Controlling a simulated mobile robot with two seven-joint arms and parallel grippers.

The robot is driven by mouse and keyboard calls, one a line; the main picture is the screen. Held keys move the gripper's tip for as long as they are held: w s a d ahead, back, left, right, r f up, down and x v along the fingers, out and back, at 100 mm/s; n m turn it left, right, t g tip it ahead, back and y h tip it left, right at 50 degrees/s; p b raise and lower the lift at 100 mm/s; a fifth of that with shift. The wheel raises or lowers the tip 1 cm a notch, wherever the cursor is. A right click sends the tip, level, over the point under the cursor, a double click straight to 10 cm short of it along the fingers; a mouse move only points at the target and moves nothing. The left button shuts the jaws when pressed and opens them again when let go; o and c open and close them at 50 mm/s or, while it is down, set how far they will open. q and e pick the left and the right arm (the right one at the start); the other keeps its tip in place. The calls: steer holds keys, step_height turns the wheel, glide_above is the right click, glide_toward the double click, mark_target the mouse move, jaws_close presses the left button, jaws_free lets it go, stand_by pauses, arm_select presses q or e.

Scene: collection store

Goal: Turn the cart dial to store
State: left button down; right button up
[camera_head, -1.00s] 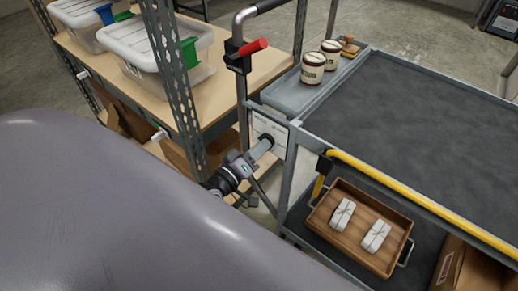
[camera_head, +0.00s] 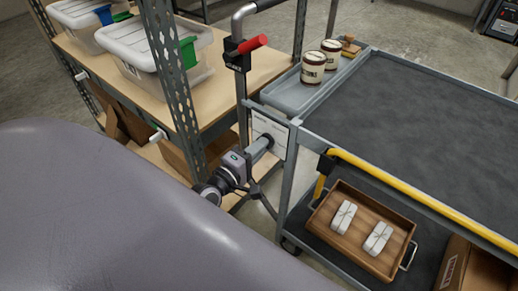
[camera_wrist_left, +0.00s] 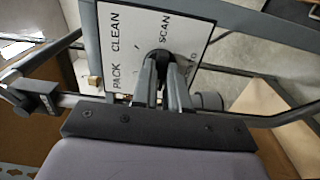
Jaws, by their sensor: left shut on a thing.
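The cart dial's white label plate (camera_head: 266,124) is on the near left end of the cart. In the left wrist view the plate (camera_wrist_left: 122,64) reads PACK, CLEAN and SCAN, and another label at the right is mostly hidden. The dark round dial knob (camera_wrist_left: 158,56) is at the plate's middle. My left gripper (camera_wrist_left: 166,76) is shut on the knob, its two fingers covering much of it. In the head view my left gripper (camera_head: 262,146) reaches the plate from the lower left. The knob's pointer cannot be made out. My right gripper is not in view.
The cart's dark top (camera_head: 420,120) is clear. Two cans (camera_head: 313,68) stand in its side tray. A wooden tray (camera_head: 335,231) with two white packets is on the lower shelf. A yellow rail (camera_head: 400,183) edges the cart. Shelving with lidded bins (camera_head: 150,45) stands left.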

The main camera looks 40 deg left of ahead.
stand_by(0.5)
arm_select(q)
steer(key=c, duration=1.1)
jaws_free()
steer(key=shift+c, duration=0.2)
steer(key=s, duration=0.7)
steer(key=shift+a, duration=0.3)
steer(key=shift+s+d, duration=0.1)
steer(key=s+d+f+m+g+p, duration=0.3)
steer(key=s+d+m+g+p, duration=0.4)
steer(key=m, duration=1.2)
steer(key=s+d, duration=0.2)
steer(key=s, duration=0.2)
steer(key=shift+d+g+h+p, duration=0.3)
steer(key=shift+d+p, duration=0.05)
steer(key=shift+d, duration=0.05)
